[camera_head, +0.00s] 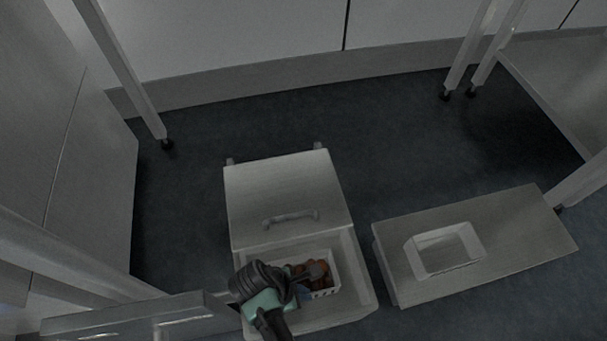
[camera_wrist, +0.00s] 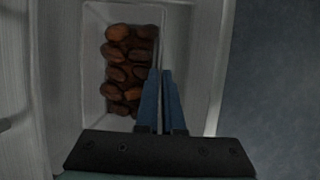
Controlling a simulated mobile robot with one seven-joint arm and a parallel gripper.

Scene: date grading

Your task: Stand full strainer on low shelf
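The strainer (camera_head: 335,277) is a white basket with small holes in its side, sitting in an open drawer and filled with brown dates (camera_head: 312,270). In the wrist view the strainer's rim (camera_wrist: 94,14) frames several dates (camera_wrist: 118,74). My gripper (camera_wrist: 161,72) has its blue fingers close together, one on each side of the strainer's right wall, with almost no gap. My gripper and arm hide the near left part of the strainer in the head view. A low pale board (camera_head: 520,235), seemingly the low shelf, lies to the right of the drawer.
The open drawer (camera_head: 362,287) surrounds the strainer, under a cabinet with a handle (camera_head: 290,217). An empty-looking white tray (camera_head: 466,262) stands on the left half of the low board; its right half is clear. Table legs (camera_head: 455,80) stand behind.

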